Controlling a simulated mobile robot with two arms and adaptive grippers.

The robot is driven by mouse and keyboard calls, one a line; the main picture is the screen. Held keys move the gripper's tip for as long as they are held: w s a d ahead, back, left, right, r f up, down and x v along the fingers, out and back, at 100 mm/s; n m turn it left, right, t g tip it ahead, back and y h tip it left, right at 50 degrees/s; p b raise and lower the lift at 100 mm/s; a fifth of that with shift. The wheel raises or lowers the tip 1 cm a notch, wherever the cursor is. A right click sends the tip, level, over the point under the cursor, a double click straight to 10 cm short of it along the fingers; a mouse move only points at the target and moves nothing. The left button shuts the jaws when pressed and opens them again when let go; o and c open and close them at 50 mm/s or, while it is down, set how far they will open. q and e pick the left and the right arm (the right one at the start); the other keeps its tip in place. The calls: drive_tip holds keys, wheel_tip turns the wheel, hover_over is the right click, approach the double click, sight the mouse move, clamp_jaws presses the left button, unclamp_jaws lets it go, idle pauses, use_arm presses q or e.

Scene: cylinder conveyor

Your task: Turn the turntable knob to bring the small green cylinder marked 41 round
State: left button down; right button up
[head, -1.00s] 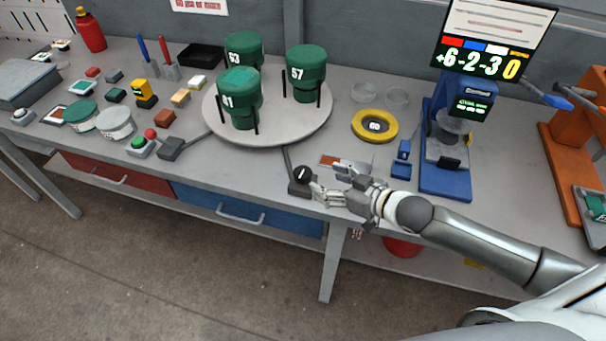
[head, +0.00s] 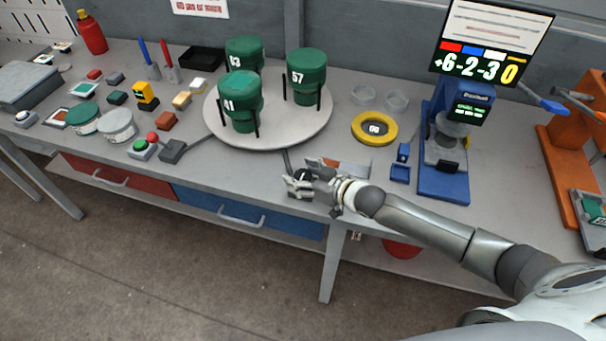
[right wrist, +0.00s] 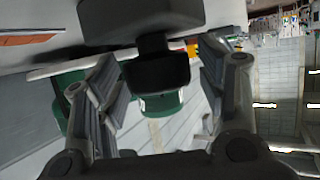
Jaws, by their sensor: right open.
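The green cylinder marked 41 (head: 240,97) stands upright at the front left of the round grey turntable (head: 290,137). Two more green cylinders stand on it: one marked 57 (head: 306,68) at the right, one at the back (head: 243,52) whose number reads like 63. My right gripper (head: 292,184) is at the table's front edge, at the knob box, and largely covers it in the head view. In the right wrist view, which looks upside down, the black knob (right wrist: 160,72) is between my two open fingers; I cannot tell whether they touch it. My left gripper is not in view.
A yellow ring (head: 374,128) and a blue stand (head: 445,180) are right of the turntable. A flat card (head: 345,165) lies just behind my right gripper. A black pedal-like box (head: 172,151) and red and green buttons are at the left.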

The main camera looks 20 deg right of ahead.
drive_tip(key=shift+c, duration=0.3)
drive_tip(key=c, duration=0.9)
drive_tip(key=shift+n+y+b, duration=0.4)
drive_tip(key=shift+y+b, duration=0.1)
drive_tip(key=shift+g, duration=0.3)
drive_tip(key=o, duration=1)
drive_tip(key=shift+c, duration=0.2)
drive_tip(key=v, duration=1.2)
